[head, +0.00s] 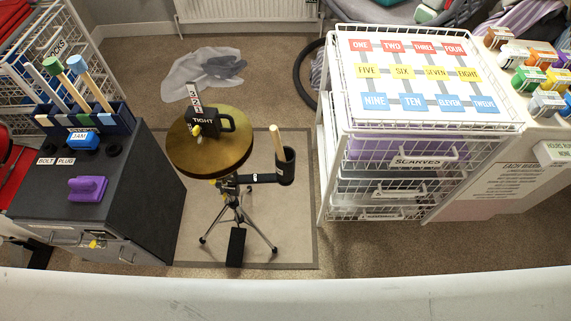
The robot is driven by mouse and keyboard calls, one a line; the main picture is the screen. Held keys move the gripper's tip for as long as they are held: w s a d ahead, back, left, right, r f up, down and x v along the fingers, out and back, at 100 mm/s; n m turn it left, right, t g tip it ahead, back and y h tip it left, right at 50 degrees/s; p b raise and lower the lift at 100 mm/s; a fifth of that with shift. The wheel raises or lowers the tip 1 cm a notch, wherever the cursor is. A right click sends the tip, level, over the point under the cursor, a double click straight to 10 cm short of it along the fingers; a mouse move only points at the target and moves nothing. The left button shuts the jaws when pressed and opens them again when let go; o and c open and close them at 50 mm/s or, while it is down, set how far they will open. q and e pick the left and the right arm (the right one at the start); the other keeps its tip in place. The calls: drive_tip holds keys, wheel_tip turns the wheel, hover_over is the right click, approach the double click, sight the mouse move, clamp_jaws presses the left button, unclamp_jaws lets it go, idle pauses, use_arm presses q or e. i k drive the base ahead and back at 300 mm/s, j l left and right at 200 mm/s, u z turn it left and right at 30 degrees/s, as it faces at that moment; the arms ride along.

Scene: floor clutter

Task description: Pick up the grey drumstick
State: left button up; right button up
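A dark blue holder (118,117) stands at the back of the dark cabinet top on the left, with several sticks upright and leaning in it. The leftmost stick, a plain grey one (44,87), looks like the grey drumstick; its lower end is hidden in the holder. Beside it are a green-headed stick (53,66) and a blue-headed stick (77,65), both with pale wooden shafts. A tan stick (276,143) stands in a black cup (286,168) on the drum stand's arm. Neither of my grippers is in view.
The dark cabinet (130,180) carries a blue block (83,141) and a purple block (88,188). A round golden drum (208,152) on a tripod stands on a mat. A white wire drawer unit (420,125) is at right. Carpet between is partly free.

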sight(27, 67)
drive_tip(key=u, duration=1.5)
drive_tip(key=i+j, duration=0.1)
drive_tip(key=j, duration=0.15)
drive_tip(key=i+j, duration=0.15)
drive_tip(key=j+z, duration=0.05)
drive_tip(key=j, duration=0.05)
